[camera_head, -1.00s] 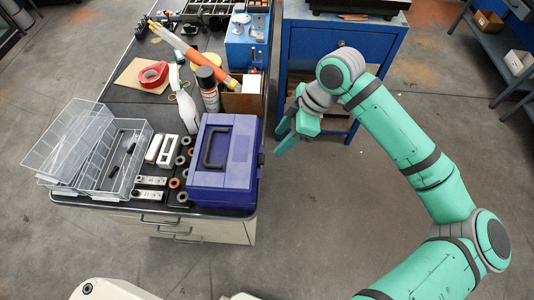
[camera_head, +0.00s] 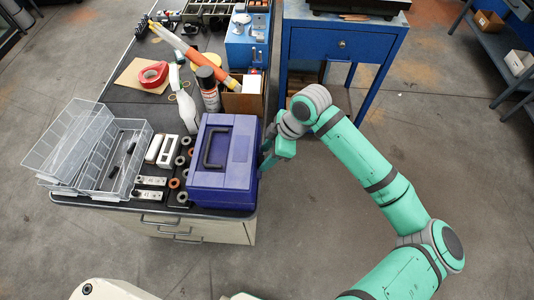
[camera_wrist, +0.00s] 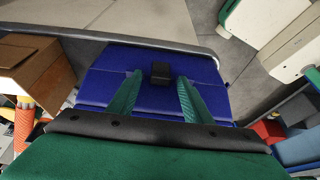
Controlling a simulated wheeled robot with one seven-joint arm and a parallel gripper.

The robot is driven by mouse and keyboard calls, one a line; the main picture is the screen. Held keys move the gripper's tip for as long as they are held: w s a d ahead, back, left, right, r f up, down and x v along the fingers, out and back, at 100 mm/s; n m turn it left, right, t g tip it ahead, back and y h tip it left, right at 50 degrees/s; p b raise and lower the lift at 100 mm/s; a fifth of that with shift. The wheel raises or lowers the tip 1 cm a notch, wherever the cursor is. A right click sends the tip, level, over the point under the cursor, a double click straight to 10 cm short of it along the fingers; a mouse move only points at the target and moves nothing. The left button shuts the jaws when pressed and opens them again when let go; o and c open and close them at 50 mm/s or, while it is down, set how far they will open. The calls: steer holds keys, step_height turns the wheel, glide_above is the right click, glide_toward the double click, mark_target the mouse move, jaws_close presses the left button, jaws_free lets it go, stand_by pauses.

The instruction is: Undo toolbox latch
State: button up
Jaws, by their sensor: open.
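The blue-purple toolbox (camera_head: 224,165) stands closed at the near right corner of the bench, with a dark handle (camera_head: 215,147) on its lid. In the wrist view the toolbox (camera_wrist: 100,87) fills the middle, and a small black latch (camera_wrist: 161,72) shows on its side. My gripper (camera_head: 270,158) is at the right side of the toolbox. In the wrist view my gripper (camera_wrist: 158,92) is open, with one green finger on each side of the latch. The fingers seem apart from the latch; whether they touch the toolbox I cannot tell.
A clear open organiser case (camera_head: 110,165) lies left of the toolbox. A spray bottle (camera_head: 184,105), a black can (camera_head: 208,88) and a cardboard box (camera_head: 245,100) stand behind it. A blue cabinet (camera_head: 335,45) is beyond my arm.

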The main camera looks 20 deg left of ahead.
steer(key=shift+s, duration=0.1)
steer(key=c, duration=1.1)
steer(key=shift+o, duration=0.2)
steer(key=shift+s, duration=0.1)
steer(key=shift+d, duration=0.15)
steer(key=w+d+f+g+y, duration=0.2)
steer(key=d+f+g+y, duration=0.1)
steer(key=d+f+y, duration=0.3)
step_height(320, 180, down, 3)
steer(key=y, duration=0.4)
steer(key=shift+s+a, duration=0.1)
